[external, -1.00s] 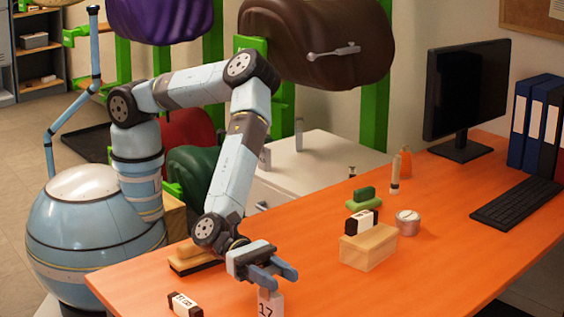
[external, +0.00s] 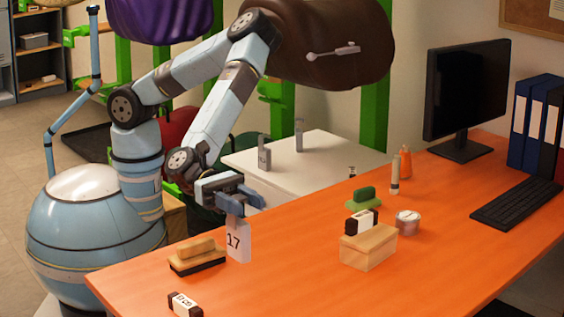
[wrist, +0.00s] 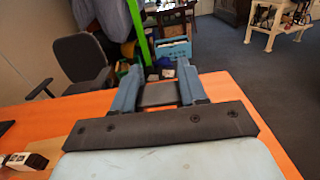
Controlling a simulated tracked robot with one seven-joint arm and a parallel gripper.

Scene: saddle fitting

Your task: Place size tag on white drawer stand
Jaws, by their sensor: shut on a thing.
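The size tag (external: 238,243), a pale plate marked 17, hangs upright below my gripper (external: 250,199), which is shut on its upper end. The tag is over the near-left edge area of the orange table; I cannot tell whether it clears the tabletop. In the wrist view the two blue fingers (wrist: 157,80) show, and the tag cannot be made out clearly. The white drawer stand (external: 335,152) is behind the table, beyond my gripper. Two grey upright items, one nearer (external: 264,156) and one farther (external: 299,135), stand on its top.
On the orange table (external: 300,270) are a brush (external: 197,258), a black-and-white block (external: 185,304), a wooden box (external: 368,248) with another such block on it, a tin (external: 407,223) and a green-handled item (external: 364,198). A brown saddle (external: 330,50) hangs above the stand.

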